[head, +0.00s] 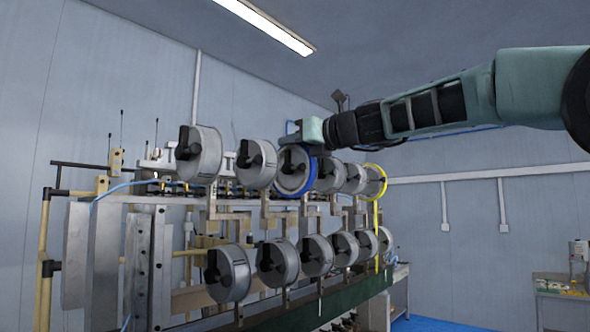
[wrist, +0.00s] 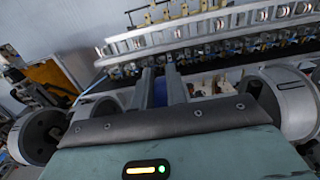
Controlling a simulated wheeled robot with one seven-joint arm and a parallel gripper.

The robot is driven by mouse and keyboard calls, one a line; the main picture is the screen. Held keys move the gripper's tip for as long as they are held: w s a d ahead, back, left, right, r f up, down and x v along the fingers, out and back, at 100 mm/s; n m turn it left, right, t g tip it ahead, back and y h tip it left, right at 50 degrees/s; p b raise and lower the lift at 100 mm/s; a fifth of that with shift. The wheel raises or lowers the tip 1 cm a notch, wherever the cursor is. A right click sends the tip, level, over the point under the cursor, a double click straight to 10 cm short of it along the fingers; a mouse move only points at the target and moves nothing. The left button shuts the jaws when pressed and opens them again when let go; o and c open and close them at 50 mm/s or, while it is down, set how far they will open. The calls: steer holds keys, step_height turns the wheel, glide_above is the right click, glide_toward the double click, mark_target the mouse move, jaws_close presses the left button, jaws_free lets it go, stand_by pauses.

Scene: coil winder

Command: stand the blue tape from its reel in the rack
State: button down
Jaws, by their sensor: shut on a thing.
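The blue tape (head: 309,181) is a blue ring around a grey reel (head: 292,171) in the upper row of the coil winder. In the head view my gripper (head: 292,143) reaches in from the right and is at the top of this reel; its fingertips are mostly hidden. In the wrist view the two fingers (wrist: 160,88) point forward, shut on the blue tape (wrist: 160,95), a strip of which shows between them. I cannot tell whether the tape has come off its reel. I cannot make out the rack in either view.
Grey reels with black knobs stand close on both sides, such as the left one (head: 200,154). A lower row (head: 228,273) hangs beneath. A yellow tape (head: 377,212) is on the far upper reel. A side table (head: 562,290) stands at the right, with open floor before it.

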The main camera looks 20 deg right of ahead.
steer(key=shift+s+a, duration=0.1)
steer(key=shift+s+a+r, duration=0.1)
steer(key=shift+s+a, duration=0.5)
steer(key=shift+a, duration=0.35)
steer(key=shift+s+a, duration=0.6)
steer(key=shift+a, duration=0.35)
steer(key=b+v, duration=1)
steer(key=v, duration=1)
stand_by(1.6)
steer(key=shift+a, duration=0.1)
